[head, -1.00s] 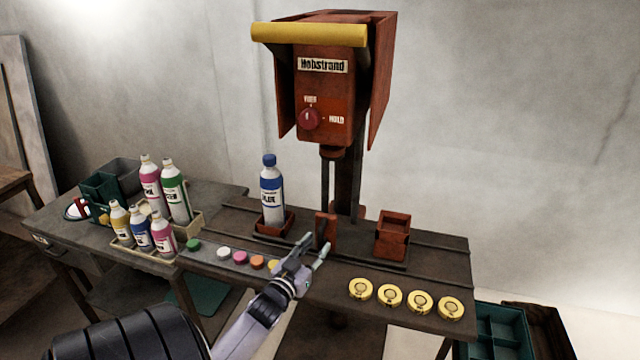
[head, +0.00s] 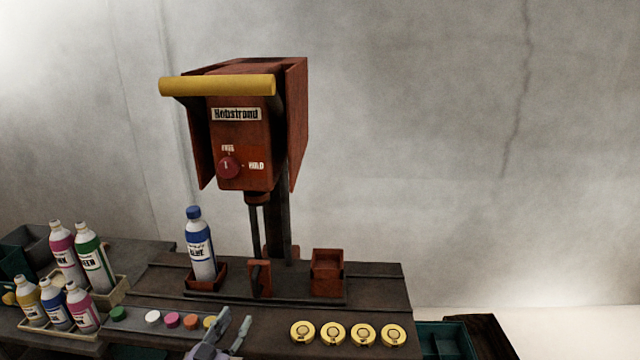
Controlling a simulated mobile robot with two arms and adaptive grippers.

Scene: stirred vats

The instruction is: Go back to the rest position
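My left gripper (head: 232,330) is at the bottom edge of the head view, over the front of the bench. Its two fingers are apart with nothing between them. The rest of the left arm is cut off by the frame. My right gripper is not in view. The red Hobstrand machine (head: 240,140) stands on the bench (head: 375,285), its yellow bar (head: 217,86) across the top front. A blue-capped bottle (head: 201,250) stands upright in a red holder at the machine's left foot, apart from the gripper.
Several bottles stand in a tray (head: 112,290) at the left. Coloured caps lie in a row left of the gripper. Several yellow discs (head: 333,334) lie to its right. An empty-looking red box (head: 327,275) stands on the machine's base. A teal crate (head: 445,340) is at lower right.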

